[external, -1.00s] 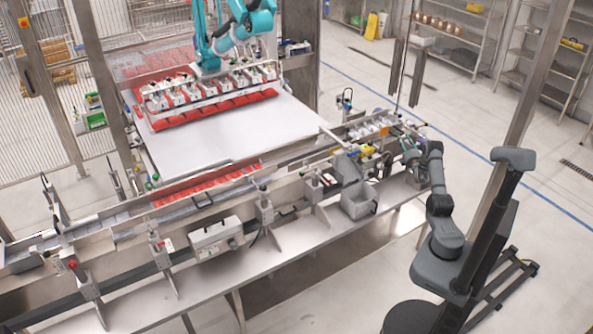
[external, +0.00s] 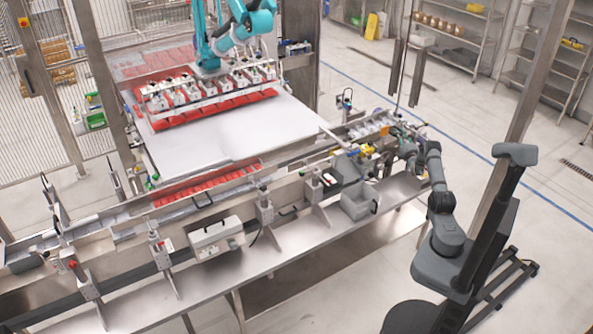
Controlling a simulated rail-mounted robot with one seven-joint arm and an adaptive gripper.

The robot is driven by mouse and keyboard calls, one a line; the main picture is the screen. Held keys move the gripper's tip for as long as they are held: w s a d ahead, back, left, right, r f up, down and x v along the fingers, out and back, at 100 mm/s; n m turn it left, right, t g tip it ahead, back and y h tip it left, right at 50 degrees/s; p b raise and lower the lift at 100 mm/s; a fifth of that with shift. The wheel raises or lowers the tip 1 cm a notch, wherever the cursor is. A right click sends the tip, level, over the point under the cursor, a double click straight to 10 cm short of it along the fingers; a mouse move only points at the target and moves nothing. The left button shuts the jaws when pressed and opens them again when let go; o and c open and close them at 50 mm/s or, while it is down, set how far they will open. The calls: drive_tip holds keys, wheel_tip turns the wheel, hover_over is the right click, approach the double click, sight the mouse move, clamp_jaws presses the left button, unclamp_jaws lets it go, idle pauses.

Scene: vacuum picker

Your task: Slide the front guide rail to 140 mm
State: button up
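The conveyor's near side carries a long steel rail (external: 210,212) with several upright clamp posts, one of them a post (external: 264,208) near the middle. I cannot tell for sure which strip is the front guide rail, and no millimetre scale can be read. My gripper (external: 396,133) is at the right end of the conveyor, above its near side, close to small fittings there. It is too small and dark to see its fingers or whether it touches anything.
A grey open bin (external: 358,205) and a white box (external: 217,240) stand along the near ledge (external: 300,248). A yellow part (external: 367,151) lies just left of my gripper. A teal robot (external: 245,28) holds a picker head over red trays behind.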

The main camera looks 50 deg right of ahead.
clamp_jaws()
idle(0.5)
